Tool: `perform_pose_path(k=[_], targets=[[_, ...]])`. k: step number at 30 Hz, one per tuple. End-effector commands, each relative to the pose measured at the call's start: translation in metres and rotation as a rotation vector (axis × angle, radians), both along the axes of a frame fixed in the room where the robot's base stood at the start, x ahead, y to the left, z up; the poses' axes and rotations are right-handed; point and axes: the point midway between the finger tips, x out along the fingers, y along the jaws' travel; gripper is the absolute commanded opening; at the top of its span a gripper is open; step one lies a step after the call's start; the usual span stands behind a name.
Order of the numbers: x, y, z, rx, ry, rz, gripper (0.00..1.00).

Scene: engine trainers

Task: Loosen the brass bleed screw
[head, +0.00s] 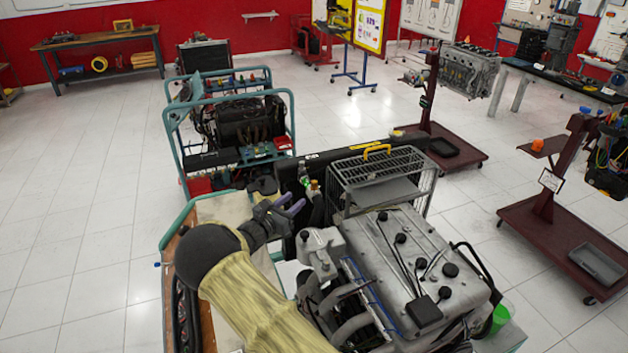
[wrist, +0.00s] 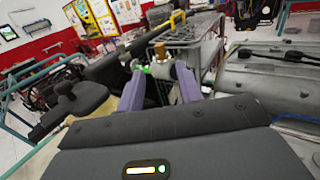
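A small brass-coloured fitting (wrist: 160,50), which looks like the bleed screw, stands up ahead of my gripper in the wrist view. In the head view it seems to be the small brass top (head: 314,185) just right of the fingertips. My gripper (head: 292,202) has two purple fingers spread apart with nothing held between them. In the wrist view my gripper (wrist: 160,76) points toward the fitting, which shows beyond the gap between the fingertips. I cannot tell the exact distance. The fitting's lower part is partly hidden by the fingers.
A bright green part (head: 304,180) sits beside the fitting. A grey engine (head: 425,265) lies close at the right of my arm. A wire cage (head: 385,170) with a yellow handle stands just behind. A teal-framed engine stand (head: 230,125) is further back left. The floor at left is clear.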

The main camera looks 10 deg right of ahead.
Motion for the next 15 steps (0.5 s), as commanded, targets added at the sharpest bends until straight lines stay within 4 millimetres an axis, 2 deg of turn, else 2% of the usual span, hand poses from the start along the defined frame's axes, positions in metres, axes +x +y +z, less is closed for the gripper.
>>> perform_pose_path(k=[15], targets=[[0.063, -0.067, 0.003, 0.001, -0.001, -0.002, 0.36]])
